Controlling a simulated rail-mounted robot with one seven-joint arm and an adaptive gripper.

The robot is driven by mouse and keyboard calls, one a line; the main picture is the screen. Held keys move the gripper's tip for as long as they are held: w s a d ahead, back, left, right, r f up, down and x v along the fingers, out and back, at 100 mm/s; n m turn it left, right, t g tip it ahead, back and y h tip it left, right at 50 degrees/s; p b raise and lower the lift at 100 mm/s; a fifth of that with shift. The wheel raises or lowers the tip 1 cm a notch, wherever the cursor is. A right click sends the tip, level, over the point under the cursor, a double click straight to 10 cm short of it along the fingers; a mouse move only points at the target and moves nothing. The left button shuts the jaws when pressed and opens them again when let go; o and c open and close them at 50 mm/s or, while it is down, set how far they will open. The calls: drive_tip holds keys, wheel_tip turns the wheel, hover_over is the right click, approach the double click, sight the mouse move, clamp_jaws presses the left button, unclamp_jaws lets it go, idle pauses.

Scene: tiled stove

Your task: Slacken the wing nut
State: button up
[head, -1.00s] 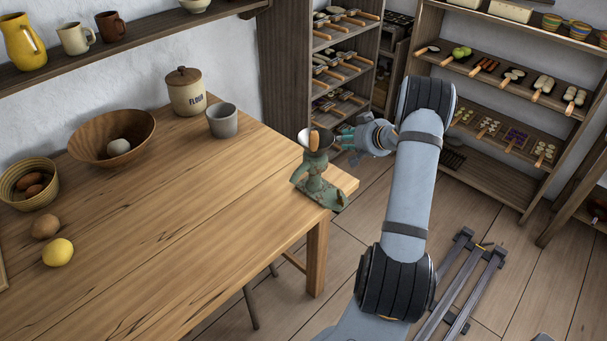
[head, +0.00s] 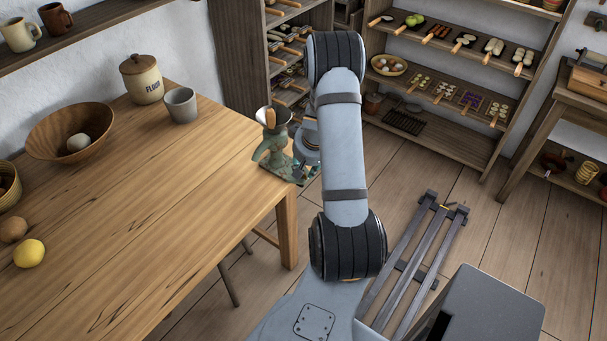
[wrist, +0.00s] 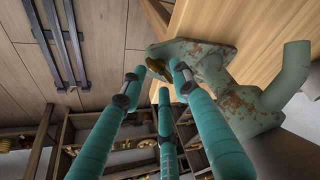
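A green, rust-flecked meat grinder (head: 270,156) with a funnel stands clamped at the right end of the wooden table. Its body also shows in the wrist view (wrist: 262,108). A small brass wing nut (wrist: 158,69) sits at the clamp there, partly covered by my fingers. My gripper (wrist: 160,80) has three teal fingers; their tips are spread apart around the wing nut. I cannot tell whether any tip touches it.
The wooden table (head: 170,200) holds a bowl (head: 48,136), a flour jar (head: 141,80), a grey cup (head: 181,105) and a lemon (head: 29,253). Shelves (head: 455,105) with trays stand behind.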

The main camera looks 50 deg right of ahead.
drive_tip(key=shift+x, duration=0.85)
drive_tip(key=c, duration=0.3)
drive_tip(key=c, duration=0.4)
clamp_jaws()
